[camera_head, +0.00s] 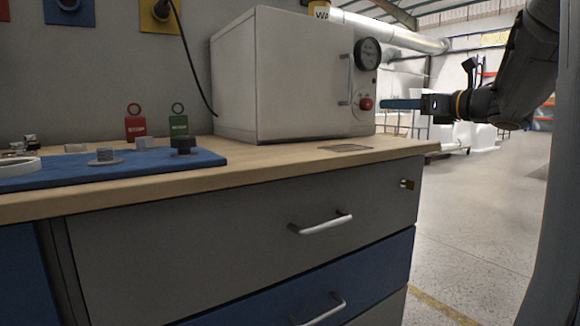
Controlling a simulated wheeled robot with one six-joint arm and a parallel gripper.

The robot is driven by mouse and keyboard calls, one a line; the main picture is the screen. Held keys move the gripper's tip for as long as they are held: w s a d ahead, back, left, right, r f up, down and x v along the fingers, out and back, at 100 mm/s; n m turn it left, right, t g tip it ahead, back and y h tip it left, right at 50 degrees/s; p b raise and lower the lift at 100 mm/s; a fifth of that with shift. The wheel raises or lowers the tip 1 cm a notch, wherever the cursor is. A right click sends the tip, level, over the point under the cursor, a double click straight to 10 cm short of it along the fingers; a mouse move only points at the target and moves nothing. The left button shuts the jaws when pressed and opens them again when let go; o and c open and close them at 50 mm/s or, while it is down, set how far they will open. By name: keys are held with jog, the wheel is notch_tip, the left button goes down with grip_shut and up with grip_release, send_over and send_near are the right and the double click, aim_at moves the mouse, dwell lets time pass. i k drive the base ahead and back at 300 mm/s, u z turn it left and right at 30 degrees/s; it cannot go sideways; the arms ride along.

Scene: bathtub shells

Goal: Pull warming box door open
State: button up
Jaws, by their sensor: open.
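The warming box (238,79) is a white cabinet standing at the right part of the wooden worktop. Its door (307,82) faces me and looks shut. A vertical metal handle (349,80) is near the door's right edge. A dark round gauge (368,54) and a red knob (366,104) sit right of the handle. My gripper (386,104) comes in from the right, with its blue fingers pointing left, level with the red knob in the picture. It is open and holds nothing. It appears apart from the handle; the exact depth gap is hard to tell.
The worktop (310,158) has bare wood before the box. A blue mat (110,168) with small metal parts lies left. Red (135,123) and green (178,120) tags stand behind it. Drawers with a handle (322,224) are below. Floor (480,220) at right is clear.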

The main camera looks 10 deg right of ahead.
aim_at(306, 64)
jog(key=k, duration=1)
